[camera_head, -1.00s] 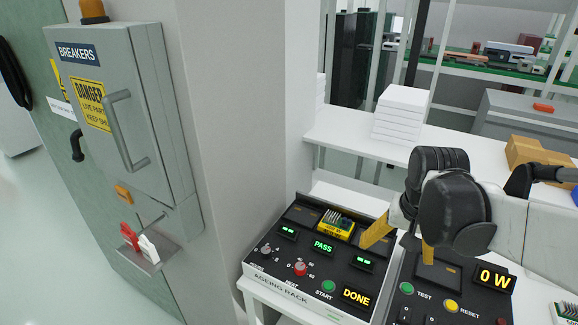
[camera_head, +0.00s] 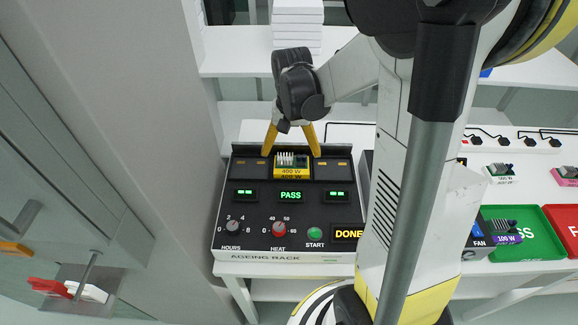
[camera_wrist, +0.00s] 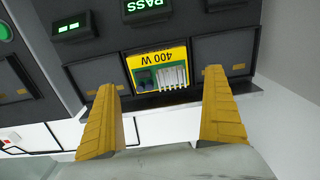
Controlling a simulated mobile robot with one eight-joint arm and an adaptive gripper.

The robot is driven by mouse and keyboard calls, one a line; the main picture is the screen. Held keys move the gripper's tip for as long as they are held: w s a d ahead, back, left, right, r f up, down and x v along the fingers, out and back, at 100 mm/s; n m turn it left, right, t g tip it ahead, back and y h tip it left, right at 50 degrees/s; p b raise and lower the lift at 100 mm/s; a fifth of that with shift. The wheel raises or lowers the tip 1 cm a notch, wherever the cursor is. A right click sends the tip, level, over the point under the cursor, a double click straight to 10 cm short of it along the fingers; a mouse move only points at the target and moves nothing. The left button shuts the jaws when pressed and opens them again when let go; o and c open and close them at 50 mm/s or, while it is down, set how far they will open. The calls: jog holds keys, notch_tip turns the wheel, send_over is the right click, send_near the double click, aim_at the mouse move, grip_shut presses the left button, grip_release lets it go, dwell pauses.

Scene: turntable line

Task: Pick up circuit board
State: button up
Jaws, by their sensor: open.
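The circuit board (camera_head: 291,166) has a yellow edge marked 400 W, white fins and dark parts. My gripper (camera_head: 292,153) is open, with one yellow finger on each side of the board in the head view. In the wrist view my gripper (camera_wrist: 164,82) has its fingertips apart near the board's back end, and nothing is between them. I cannot tell how far above the board the fingers are.
A white stack (camera_head: 297,25) stands on the shelf behind. Right of my arm are a green tray (camera_head: 520,245) and a red tray (camera_head: 568,222). More boards (camera_head: 500,173) lie on the white bench.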

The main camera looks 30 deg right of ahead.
aim_at(292, 159)
notch_tip(292, 159, down, 5)
jog(key=b, duration=0.3)
jog(key=shift+d+f, duration=0.1)
jog(key=shift+f, duration=0.05)
jog(key=c, duration=1.2)
